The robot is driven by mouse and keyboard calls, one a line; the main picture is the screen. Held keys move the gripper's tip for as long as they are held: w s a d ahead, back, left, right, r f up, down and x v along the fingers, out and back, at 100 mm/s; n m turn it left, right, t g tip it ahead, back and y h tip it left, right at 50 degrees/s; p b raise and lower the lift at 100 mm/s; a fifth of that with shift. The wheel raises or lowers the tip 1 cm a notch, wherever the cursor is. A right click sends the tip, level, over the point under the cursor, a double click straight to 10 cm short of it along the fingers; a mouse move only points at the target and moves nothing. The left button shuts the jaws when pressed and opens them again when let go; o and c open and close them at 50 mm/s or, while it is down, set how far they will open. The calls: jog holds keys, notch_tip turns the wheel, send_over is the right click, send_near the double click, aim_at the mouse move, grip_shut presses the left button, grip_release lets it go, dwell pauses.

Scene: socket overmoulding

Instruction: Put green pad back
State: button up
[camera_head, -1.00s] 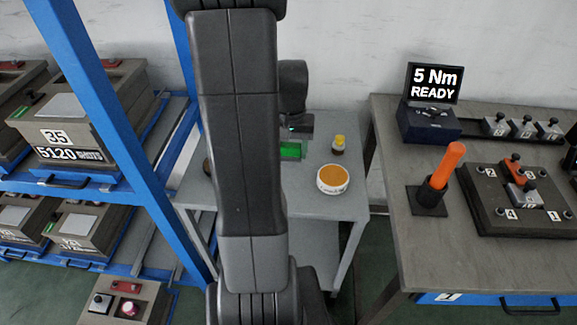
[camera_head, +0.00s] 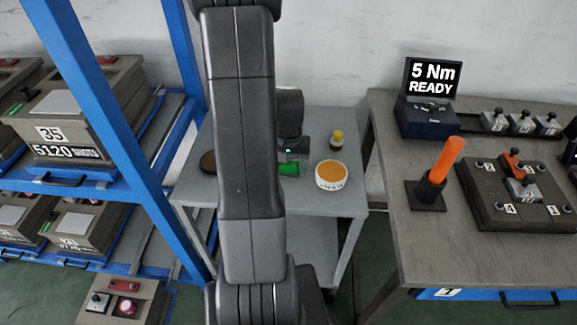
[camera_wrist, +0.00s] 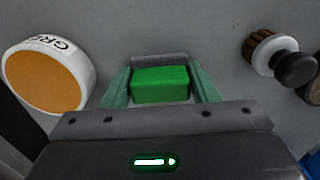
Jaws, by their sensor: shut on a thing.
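The green pad (camera_wrist: 160,84) is a bright green block between the two pale green fingers of my gripper (camera_wrist: 161,92) in the wrist view. The gripper is shut on it. In the head view the green pad (camera_head: 289,169) shows just below the dark wrist, over the small grey table (camera_head: 325,205); my arm hides part of it. I cannot tell whether the pad touches the tabletop.
A brown round thing (camera_head: 208,162) lies at the left. A blue rack (camera_head: 130,150) stands left, a workbench (camera_head: 400,150) right.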

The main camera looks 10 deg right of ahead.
jog(key=o, duration=1.2)
notch_tip(320, 180, up, 12)
jog(key=shift+r+p, duration=0.15)
jog(key=shift+p, duration=0.65)
